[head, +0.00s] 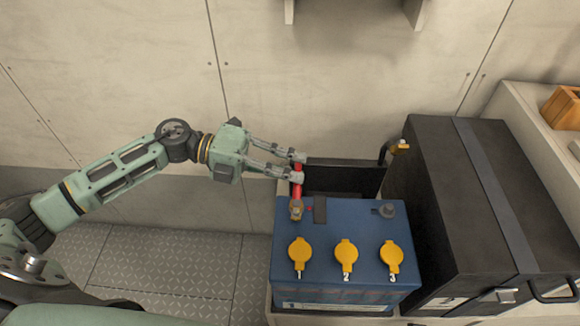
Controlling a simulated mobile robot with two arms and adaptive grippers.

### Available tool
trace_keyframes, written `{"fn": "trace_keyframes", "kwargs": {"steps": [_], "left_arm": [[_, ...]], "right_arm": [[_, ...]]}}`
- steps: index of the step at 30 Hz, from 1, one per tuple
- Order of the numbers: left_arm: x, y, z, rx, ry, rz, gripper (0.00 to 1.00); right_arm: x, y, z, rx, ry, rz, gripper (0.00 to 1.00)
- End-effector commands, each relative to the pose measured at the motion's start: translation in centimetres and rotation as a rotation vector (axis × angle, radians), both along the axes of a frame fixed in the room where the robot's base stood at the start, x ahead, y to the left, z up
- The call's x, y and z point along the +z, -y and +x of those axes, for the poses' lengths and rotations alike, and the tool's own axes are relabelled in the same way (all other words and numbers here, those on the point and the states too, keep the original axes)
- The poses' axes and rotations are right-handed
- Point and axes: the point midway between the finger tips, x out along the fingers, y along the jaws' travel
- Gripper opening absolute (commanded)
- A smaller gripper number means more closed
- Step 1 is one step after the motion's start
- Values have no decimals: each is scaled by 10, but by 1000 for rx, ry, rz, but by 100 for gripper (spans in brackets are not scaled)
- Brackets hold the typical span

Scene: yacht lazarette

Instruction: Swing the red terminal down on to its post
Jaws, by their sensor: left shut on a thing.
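The blue battery (330,235) stands at the lower middle with three yellow caps on top. The red terminal has a short red lead (297,189) running down to a brass clamp (296,209) at the battery's back left corner. The clamp covers the spot where the left post would show, and I cannot tell whether it is seated or just above. My left gripper (298,167) comes in from the left and is shut on the red lead, behind the clamp. My right gripper is not in view.
A bare grey post (387,210) stands at the battery's back right. A black cable with a brass clamp (400,147) rises behind it. A large strapped black case (460,200) stands close on the right. An open dark space (340,179) lies behind the battery; tread-plate floor (160,265) is clear left.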

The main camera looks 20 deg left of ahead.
Motion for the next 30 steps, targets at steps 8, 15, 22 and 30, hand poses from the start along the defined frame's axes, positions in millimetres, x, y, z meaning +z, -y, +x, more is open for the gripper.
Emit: {"fn": "trace_keyframes", "kwargs": {"steps": [8, 15, 22, 30], "left_arm": [[-5, 0, -1, -3, 2, 10, 13], [-3, 0, -1, -2, 0, 7, 29], [-2, 0, -1, -1, 1, 4, 29], [2, -31, -6, 2, -2, 9, 29]], "right_arm": [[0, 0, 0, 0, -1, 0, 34], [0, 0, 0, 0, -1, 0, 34], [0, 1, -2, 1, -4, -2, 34], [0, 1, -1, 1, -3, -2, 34]]}}
